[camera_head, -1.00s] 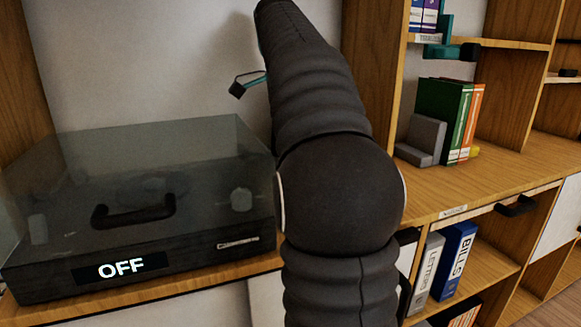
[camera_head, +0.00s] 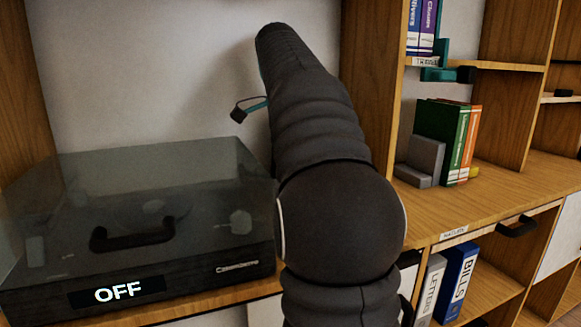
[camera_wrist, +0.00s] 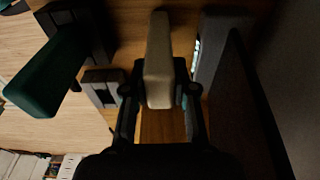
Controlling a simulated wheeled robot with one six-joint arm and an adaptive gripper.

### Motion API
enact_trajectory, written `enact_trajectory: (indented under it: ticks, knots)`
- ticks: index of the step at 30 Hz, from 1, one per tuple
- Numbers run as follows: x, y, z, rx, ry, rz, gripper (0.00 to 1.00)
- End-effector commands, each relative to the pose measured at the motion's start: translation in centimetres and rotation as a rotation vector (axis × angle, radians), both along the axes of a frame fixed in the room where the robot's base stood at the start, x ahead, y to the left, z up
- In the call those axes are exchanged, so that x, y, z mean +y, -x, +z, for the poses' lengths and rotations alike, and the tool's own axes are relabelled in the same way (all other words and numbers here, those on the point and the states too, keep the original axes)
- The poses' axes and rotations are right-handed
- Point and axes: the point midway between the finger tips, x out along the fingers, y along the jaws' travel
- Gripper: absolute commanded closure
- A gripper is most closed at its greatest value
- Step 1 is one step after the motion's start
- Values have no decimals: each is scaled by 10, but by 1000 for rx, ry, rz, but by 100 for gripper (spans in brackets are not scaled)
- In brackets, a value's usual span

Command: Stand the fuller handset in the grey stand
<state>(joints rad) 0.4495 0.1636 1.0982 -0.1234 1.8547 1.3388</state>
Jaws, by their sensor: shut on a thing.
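In the wrist view my gripper (camera_wrist: 160,93) is shut on a beige, elongated thing (camera_wrist: 158,55), which looks like a handset and sticks out beyond the fingertips. A dark green rounded bar (camera_wrist: 48,75) lies left of it, apart from the gripper, beside dark grey block-like pieces (camera_wrist: 103,88); I cannot tell whether these are the stand. No charge level is readable on either. In the head view my gripper is hidden by my arm, and no grey stand can be made out for sure.
A lidded turntable (camera_head: 140,225) reading OFF stands left of my arm. To the right, a grey bookend (camera_head: 424,160) stands against green and orange books (camera_head: 450,140). The shelf top (camera_head: 500,185) beyond them is clear. A dark grey panel (camera_wrist: 235,100) lies close right of my gripper.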

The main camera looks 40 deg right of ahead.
Motion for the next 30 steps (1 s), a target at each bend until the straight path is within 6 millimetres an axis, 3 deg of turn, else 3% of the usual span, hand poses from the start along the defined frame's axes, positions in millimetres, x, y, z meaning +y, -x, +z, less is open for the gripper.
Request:
enact_trajectory:
  ticks: [17,30]
  knots:
    - [0,-1,72,-1,0,0,100]
    - [-32,65,68,-1,1,-6,100]
